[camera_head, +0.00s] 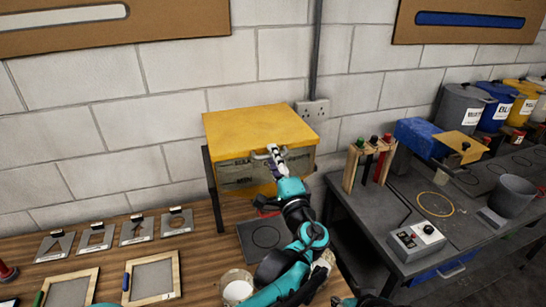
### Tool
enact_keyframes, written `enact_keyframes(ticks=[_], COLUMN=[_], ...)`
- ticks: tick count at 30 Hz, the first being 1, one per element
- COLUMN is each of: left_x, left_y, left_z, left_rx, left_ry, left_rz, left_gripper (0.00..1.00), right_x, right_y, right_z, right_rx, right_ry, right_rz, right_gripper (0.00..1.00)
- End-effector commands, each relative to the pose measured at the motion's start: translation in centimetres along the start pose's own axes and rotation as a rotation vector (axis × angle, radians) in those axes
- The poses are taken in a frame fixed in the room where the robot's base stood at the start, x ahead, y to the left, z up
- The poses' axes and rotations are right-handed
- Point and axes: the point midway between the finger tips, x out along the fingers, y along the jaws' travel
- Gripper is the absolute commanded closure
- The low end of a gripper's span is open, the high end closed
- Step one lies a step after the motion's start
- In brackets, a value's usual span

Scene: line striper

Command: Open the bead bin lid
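The bead bin is a box with a yellow lid (255,122) and a grey, labelled front (240,174), standing against the wall at the back of the wooden bench. The lid lies flat over the box and looks closed. A pale handle (259,156) shows at the upper front of the bin. My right gripper does not show.
Several grey plates (94,236) and framed screens (152,277) lie on the bench at left. A pale cup (237,288) stands beside my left arm. To the right, a dark table holds a wooden rack (370,164) and a grey control box (416,242).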

Motion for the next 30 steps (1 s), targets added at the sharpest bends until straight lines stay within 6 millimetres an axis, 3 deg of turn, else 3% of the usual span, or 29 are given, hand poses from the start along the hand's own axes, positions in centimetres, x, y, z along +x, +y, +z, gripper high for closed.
enact_keyframes(ticks=[11,15,30], left_x=[0.96,0.95,1.06], left_y=[-0.02,-0.02,-0.75], left_z=[0.05,0.06,0.08], left_rx=[-0.001,-0.001,-0.002], left_ry=[0.000,0.000,-0.001], left_rz=[0.001,0.001,0.017], left_gripper=[0.70,1.00,1.00], right_x=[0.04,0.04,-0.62], right_y=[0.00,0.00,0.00], right_z=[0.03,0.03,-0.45], right_rx=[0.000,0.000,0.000], right_ry=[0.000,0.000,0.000], right_rz=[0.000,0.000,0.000], right_gripper=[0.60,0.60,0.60])
